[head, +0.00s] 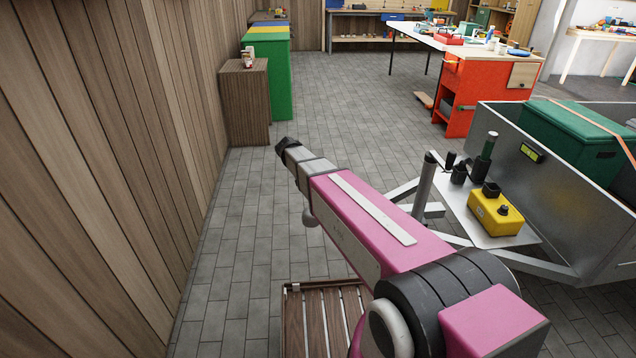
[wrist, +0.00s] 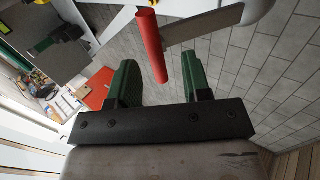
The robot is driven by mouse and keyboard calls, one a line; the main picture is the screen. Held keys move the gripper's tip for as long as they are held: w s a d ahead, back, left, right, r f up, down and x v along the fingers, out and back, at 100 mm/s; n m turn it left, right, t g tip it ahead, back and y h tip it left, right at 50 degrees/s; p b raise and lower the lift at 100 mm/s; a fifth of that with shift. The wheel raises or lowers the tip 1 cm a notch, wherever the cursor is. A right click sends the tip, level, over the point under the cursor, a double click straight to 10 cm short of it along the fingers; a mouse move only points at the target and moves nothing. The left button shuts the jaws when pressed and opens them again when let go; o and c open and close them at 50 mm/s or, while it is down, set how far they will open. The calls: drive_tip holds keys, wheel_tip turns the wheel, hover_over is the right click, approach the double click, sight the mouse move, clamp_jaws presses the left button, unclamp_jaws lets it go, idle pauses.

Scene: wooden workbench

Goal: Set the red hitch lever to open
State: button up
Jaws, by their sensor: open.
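The red hitch lever's handle (wrist: 153,48) shows in the wrist view as a red rod, with a flat grey metal piece (wrist: 205,24) running from it to the upper right. My gripper (wrist: 160,78) has two green fingers standing well apart. The handle's lower end lies between the fingertips in the picture; I cannot tell how deep it is between them, and neither finger visibly touches it. In the head view the red lever and my gripper cannot be made out, and my pink arm covers part of the trailer's front frame.
A grey trailer (head: 548,168) with a green box (head: 570,138) stands at the right. Its front has a white plate (head: 513,240) bearing a yellow box (head: 495,213). A slatted wooden pallet (head: 318,320) lies below my arm. A wood wall (head: 90,150) bounds the left side.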

drive_tip(key=v, duration=0.8)
drive_tip(key=shift+a+r, duration=0.25)
drive_tip(key=s+d+f+y, duration=0.3)
drive_tip(key=s+d+f, duration=0.2)
drive_tip(key=s+d, duration=0.3)
drive_tip(key=s+d+f+y, duration=0.4)
drive_tip(key=s+d, duration=0.4)
drive_tip(key=s, duration=0.4)
drive_tip(key=shift+s+f, duration=0.4)
drive_tip(key=shift+f, duration=0.2)
